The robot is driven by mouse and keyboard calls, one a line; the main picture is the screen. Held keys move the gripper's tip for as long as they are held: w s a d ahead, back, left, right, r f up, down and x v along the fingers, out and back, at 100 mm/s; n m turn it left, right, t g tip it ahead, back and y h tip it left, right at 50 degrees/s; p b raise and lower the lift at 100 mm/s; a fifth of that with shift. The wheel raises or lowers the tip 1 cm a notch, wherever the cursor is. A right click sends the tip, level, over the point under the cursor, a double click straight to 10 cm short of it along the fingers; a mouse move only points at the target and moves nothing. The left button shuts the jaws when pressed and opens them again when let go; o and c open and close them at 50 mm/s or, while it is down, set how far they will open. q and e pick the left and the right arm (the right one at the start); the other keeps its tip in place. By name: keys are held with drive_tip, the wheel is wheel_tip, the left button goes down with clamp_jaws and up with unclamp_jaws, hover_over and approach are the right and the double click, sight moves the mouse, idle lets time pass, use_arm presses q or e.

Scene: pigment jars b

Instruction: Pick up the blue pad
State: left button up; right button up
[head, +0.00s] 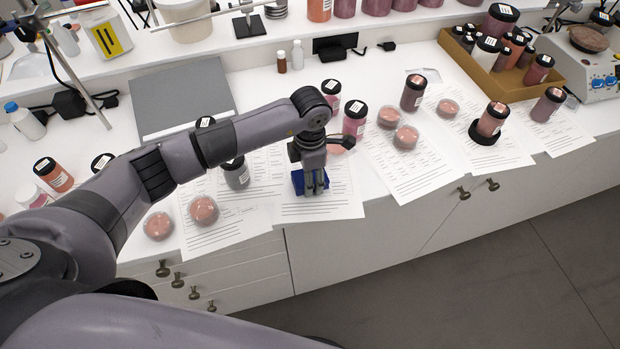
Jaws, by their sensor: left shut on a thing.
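The blue pad (298,187) is on or just above a printed paper sheet near the front edge of the white counter. My left gripper (315,188) points down at it with its fingers shut on the pad. The fingers hide part of the pad, and I cannot tell whether it is clear of the paper. My right gripper does not show.
Printed sheets (410,178) cover the counter. A grey jar (236,175) and round pink dishes (204,210) stand left of the gripper. A pink jar (354,121) stands just behind it. A brown tray (560,83) with several jars is at the back right.

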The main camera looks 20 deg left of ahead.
use_arm(q)
drive_tip(key=shift+c, duration=0.7)
drive_tip(key=shift+r, duration=0.15)
drive_tip(key=shift+r, duration=0.3)
wheel_tip(320, 180, up, 19)
drive_tip(key=b, duration=0.4)
drive_tip(key=shift+b, duration=0.4)
drive_tip(key=shift+r, duration=0.1)
